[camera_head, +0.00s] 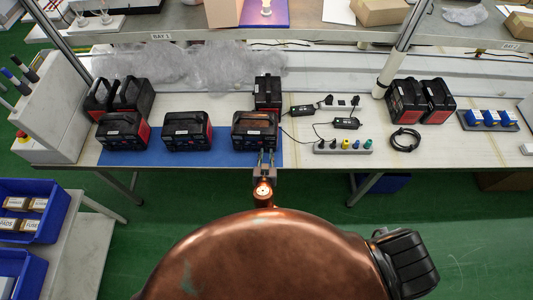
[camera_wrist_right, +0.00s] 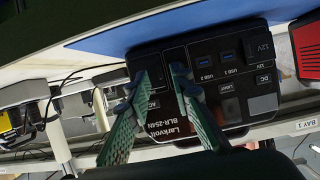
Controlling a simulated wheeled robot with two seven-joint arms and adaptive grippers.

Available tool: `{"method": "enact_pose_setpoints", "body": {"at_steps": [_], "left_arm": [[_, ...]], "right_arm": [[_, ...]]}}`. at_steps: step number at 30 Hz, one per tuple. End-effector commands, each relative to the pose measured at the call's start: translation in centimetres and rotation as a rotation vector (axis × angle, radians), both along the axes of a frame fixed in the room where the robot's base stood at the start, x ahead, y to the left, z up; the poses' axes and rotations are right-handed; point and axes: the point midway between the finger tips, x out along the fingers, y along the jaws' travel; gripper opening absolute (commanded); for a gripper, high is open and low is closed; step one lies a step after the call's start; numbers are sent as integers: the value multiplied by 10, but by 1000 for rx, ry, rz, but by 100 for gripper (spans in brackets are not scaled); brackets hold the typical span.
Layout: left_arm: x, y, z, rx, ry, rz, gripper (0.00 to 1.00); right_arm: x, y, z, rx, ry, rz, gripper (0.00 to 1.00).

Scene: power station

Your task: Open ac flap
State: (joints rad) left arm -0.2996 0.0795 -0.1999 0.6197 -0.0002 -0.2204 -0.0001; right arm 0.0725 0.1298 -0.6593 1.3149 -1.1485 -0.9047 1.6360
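The power station (camera_head: 254,130) is a black and red box on the blue mat, at the near edge of the workbench. My right gripper (camera_head: 265,158) reaches its front panel from below in the head view. In the right wrist view, the panel (camera_wrist_right: 225,75) appears upside down, with USB, 12V and DC labels. A dark AC cover (camera_wrist_right: 155,70) lies by the AC label, partly hidden by the fingers. The two green fingers of my right gripper (camera_wrist_right: 155,80) are apart, with their tips close to the panel; contact is unclear. My left gripper is not in view.
Other power stations (camera_head: 187,131) stand left and behind on the blue mat (camera_head: 225,155). Adapters with cables (camera_head: 347,123) and a plug strip (camera_head: 342,147) lie to the right. A grey tower (camera_head: 50,110) stands at the left end.

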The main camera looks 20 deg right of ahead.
Motion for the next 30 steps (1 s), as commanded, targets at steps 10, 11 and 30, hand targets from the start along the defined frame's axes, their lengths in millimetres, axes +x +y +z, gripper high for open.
{"method": "enact_pose_setpoints", "body": {"at_steps": [10,11,30], "left_arm": [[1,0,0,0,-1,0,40],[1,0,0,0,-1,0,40],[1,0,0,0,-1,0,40]], "right_arm": [[4,-2,-2,0,1,0,21],[4,-2,-2,0,1,0,19],[4,-2,-2,0,0,0,0]]}}
